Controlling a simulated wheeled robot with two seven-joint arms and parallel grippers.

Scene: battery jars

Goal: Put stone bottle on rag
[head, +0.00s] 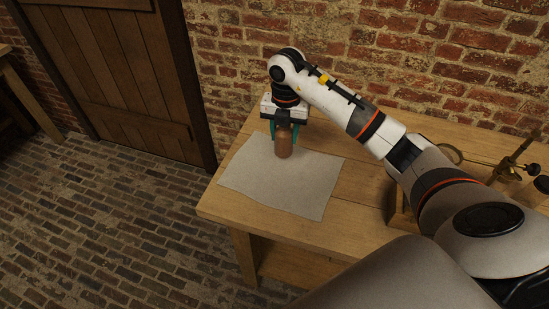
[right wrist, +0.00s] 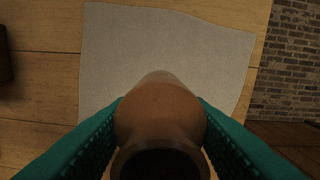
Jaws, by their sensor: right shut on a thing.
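A brown stone bottle (head: 284,142) stands upright over the pale grey rag (head: 300,189) in the head view. My right gripper (head: 285,130), with green fingers, is shut on the bottle from above. In the right wrist view the bottle (right wrist: 160,115) is between the green fingers, with its dark open mouth toward the camera. The rag (right wrist: 170,45) lies flat beneath it there. I cannot tell whether the bottle's base touches the rag. My left gripper does not show.
The rag lies on a wooden table (head: 348,215) against a brick wall. Brass apparatus (head: 505,165) stands at the right of the table, partly behind my right arm. A wooden door (head: 120,75) is at the left. The table right of the rag has some bare wood.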

